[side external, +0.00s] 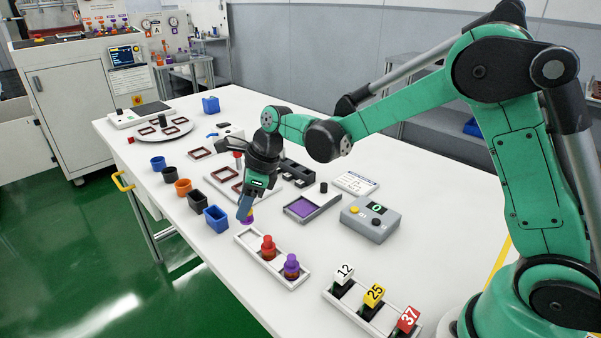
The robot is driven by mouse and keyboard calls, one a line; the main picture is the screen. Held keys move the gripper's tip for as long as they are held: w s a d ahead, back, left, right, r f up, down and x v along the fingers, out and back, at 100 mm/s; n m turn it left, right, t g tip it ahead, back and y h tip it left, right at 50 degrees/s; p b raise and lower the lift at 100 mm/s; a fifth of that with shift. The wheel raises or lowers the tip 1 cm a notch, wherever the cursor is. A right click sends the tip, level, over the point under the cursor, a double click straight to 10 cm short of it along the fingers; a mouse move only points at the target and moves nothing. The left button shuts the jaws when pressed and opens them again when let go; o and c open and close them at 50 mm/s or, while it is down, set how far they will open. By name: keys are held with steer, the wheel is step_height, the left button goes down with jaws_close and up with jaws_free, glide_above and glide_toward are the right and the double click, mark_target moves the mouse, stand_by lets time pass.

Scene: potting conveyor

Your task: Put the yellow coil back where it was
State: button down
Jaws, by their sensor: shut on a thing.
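My gripper (246,210) points down above the far left end of a white slotted tray (287,284). It is shut on a small piece, mostly hidden by the fingers, with a little yellow and purple showing at the tips; I take it to be the yellow coil (250,216). The tray's far left part looks empty. A red coil (268,248) stands in the middle of the tray and a purple coil (291,266) stands towards its near right end. I cannot tell whether the held piece touches the tray.
A blue square cup (216,218) stands close left of the gripper, in a row of cups. A tray with a purple pad (301,207) and a grey button box (371,218) lie to the right. A rack with numbered tags (373,294) stands at the front.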

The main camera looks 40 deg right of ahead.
mark_target(247, 221)
steer(key=shift+f, duration=2.2)
steer(key=c, duration=0.5)
jaws_free()
steer(key=shift+f, duration=0.1)
steer(key=shift+c, duration=0.2)
steer(key=v, duration=1.1)
steer(key=s+d+n+t+h, duration=0.1)
steer(key=s+n, duration=0.5)
steer(key=n, duration=0.7)
steer(key=s+d+r+n+t+h, duration=0.1)
steer(key=s+d+n+t+h, duration=0.1)
steer(key=s+n, duration=0.5)
steer(key=shift+r+n+t+h, duration=0.3)
steer(key=shift+n+t, duration=0.3)
steer(key=shift+n, duration=2.3)
